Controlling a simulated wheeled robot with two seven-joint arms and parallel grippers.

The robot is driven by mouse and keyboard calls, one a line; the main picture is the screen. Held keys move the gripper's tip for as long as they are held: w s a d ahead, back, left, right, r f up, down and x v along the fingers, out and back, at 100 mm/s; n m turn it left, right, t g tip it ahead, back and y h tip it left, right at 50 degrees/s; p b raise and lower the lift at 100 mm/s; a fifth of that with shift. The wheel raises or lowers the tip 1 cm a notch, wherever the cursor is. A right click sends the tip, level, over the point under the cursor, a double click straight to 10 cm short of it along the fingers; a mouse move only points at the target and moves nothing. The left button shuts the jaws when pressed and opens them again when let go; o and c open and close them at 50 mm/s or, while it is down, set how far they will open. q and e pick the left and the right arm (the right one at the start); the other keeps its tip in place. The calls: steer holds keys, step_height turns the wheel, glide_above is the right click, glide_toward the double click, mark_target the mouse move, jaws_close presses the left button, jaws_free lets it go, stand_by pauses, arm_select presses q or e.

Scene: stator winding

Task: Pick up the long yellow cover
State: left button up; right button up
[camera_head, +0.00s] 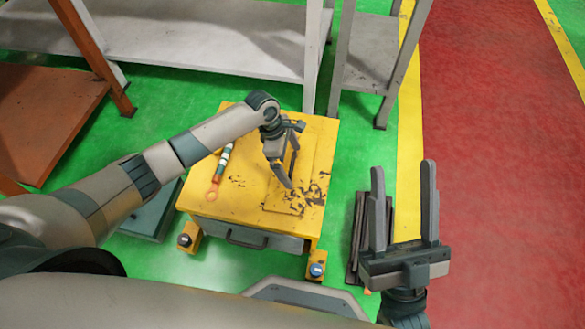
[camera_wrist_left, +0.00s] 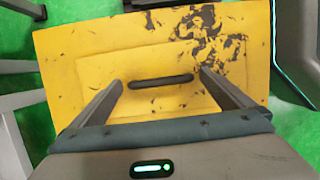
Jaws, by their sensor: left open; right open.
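The long yellow cover (camera_head: 308,172) is a flat, scuffed panel on top of the yellow cabinet (camera_head: 205,195). In the left wrist view the cover (camera_wrist_left: 150,62) has a dark bar handle (camera_wrist_left: 160,82) in its middle. My left gripper (camera_head: 292,167) is over the cover, pointing down, partly hiding it and its handle in the head view. In the left wrist view the left gripper (camera_wrist_left: 160,78) is open, one finger at each end side of the handle; whether the fingers touch the cover is unclear. My right gripper (camera_head: 403,168) is open and empty, right of the cabinet, fingers pointing up.
A striped tool with an orange ring (camera_head: 221,166) lies on the cabinet's left side. Dark bars (camera_head: 358,235) lie on the floor to the right. A teal case (camera_head: 150,215) sits at left.

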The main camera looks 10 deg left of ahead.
mark_target(292, 162)
arm_select(q)
steer(key=c, duration=1.5)
steer(key=shift+r, duration=0.15)
steer(key=shift+r+p, duration=0.35)
steer(key=shift+r, duration=0.5)
steer(key=r, duration=0.1)
steer(key=r+p, duration=0.1)
steer(key=shift+d+r+p, duration=0.3)
steer(key=shift+r, duration=0.05)
steer(key=shift+s+d+r+p, duration=0.65)
steer(key=shift+d+r, duration=0.4)
steer(key=shift+d, duration=0.7)
steer(key=shift+s+d+r+p, duration=0.65)
steer(key=shift+d+r, duration=0.45)
steer(key=shift+d, duration=0.6)
steer(key=shift+s+d+r+p, duration=0.5)
steer(key=shift+s+d+r, duration=0.4)
steer(key=shift+d, duration=0.85)
arm_select(e)
step_height(292, 162, down, 18)
steer(key=w+g+h, duration=0.3)
steer(key=g, duration=0.8)
steer(key=shift+r, duration=0.15)
